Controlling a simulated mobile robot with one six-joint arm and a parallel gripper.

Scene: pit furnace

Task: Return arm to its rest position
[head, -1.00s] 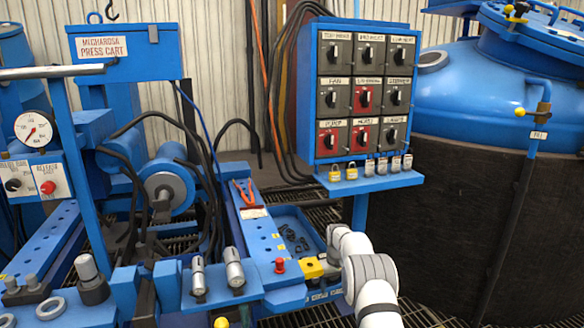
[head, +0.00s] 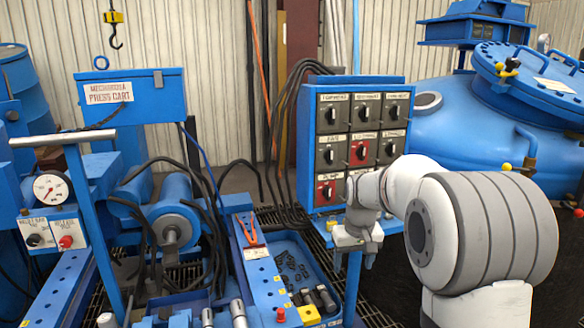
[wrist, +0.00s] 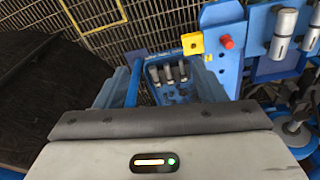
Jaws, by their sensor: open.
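My arm (head: 485,230) is raised and bent at the right of the head view, in front of the panel's lower right part. My gripper (head: 368,262) hangs from it, pointing down, just right of and above the blue tray (head: 262,241). In the wrist view my gripper's fingers (wrist: 160,92) stand apart with nothing seen held between them. The tray shows beyond them, with several dark cylinders (wrist: 172,72) in it.
The blue switch panel (head: 310,150) stands close behind my gripper; its lower right is hidden. A large blue vessel (head: 460,125) is at the right. The press cart (head: 270,285) with a red button (head: 281,315) and yellow block (head: 308,315) is at the left.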

